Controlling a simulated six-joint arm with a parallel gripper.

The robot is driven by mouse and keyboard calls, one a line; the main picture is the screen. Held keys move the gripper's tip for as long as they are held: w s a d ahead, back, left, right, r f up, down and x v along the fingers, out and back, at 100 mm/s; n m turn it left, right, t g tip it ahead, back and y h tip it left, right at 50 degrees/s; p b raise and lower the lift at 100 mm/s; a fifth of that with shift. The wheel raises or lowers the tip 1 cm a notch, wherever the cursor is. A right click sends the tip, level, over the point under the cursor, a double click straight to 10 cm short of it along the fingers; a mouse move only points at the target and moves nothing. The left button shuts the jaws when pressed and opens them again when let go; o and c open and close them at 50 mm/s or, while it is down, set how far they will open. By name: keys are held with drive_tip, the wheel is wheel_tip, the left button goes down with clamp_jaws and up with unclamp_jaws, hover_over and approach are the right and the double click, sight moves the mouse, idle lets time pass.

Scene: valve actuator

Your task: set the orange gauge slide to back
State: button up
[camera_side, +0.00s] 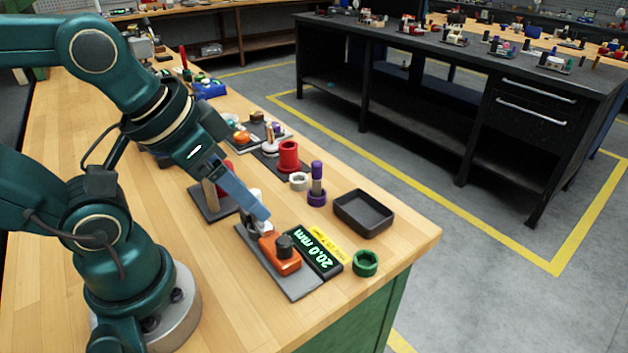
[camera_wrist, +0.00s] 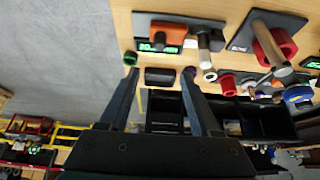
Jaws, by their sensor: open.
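The orange gauge slide (camera_side: 279,257), with a dark knob on top, sits on a grey base plate (camera_side: 296,286) near the table's front corner. Beside it a black panel (camera_side: 322,262) shows 20.0 mm in green digits. My gripper (camera_side: 262,214) is above the plate, behind the slide in the side view, apart from the knob. Its finger partly hides a pale cylinder there.
A black tray (camera_side: 363,212) and a green ring (camera_side: 365,263) lie right of the gauge. A purple peg (camera_side: 317,184), a white ring (camera_side: 299,181) and a red spool (camera_side: 289,157) stand behind it. A grey plate with a post (camera_side: 213,203) is at left. Table in front is clear.

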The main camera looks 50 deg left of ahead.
drive_tip(key=g, duration=0.5)
hover_over(284, 240)
wheel_tip(284, 240, down, 6)
drive_tip(key=shift+w+r, duration=0.1)
drive_tip(key=shift+w, duration=0.05)
drive_tip(key=shift+f+g, duration=0.3)
drive_tip(key=shift+f, duration=2.7)
clamp_jaws()
